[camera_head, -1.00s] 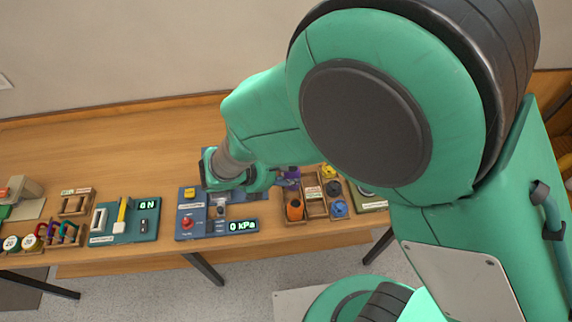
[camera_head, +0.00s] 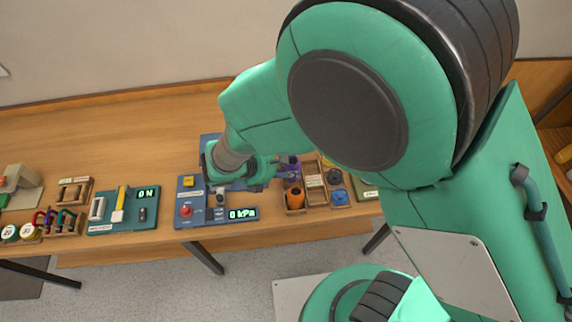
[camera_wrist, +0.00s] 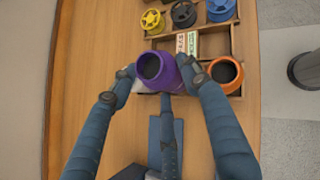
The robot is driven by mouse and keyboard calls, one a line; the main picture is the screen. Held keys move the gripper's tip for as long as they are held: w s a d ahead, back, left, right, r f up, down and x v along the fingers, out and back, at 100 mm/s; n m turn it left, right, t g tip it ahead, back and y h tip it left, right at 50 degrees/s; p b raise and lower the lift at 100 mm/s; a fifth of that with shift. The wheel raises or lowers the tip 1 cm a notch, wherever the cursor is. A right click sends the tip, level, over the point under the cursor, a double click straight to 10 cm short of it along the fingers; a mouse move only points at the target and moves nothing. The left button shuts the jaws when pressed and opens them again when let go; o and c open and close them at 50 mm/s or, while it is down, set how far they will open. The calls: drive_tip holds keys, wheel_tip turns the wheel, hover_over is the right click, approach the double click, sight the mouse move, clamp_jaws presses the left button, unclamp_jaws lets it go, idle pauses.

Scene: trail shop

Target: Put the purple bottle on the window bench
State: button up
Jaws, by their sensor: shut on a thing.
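The purple bottle (camera_wrist: 172,79) is between the fingers of my gripper (camera_wrist: 157,70) in the wrist view, with its dark round top facing the camera. The fingers are shut on it from both sides. In the head view, a small part of the purple bottle (camera_head: 293,161) shows beside my gripper (camera_head: 270,172), partly hidden by my arm. It is at the left side of a wooden divided tray; I cannot tell how far it is raised. I cannot make out a window bench for certain in these views.
An orange bottle (camera_wrist: 227,72) stands close to the right of the purple one, in the wooden tray (camera_head: 307,208) with yellow, black and blue spools. A blue panel reading 0 kPa (camera_head: 243,214) and a green panel (camera_head: 125,222) lie left on the long table (camera_head: 90,140).

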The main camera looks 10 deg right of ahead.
drive_tip(key=shift+f+b, duration=1.85)
drive_tip(key=shift+f, duration=0.6)
drive_tip(key=shift+f, duration=0.25)
drive_tip(key=o, duration=1.5)
drive_tip(key=v, duration=1.2)
drive_tip(key=shift+r, duration=0.1)
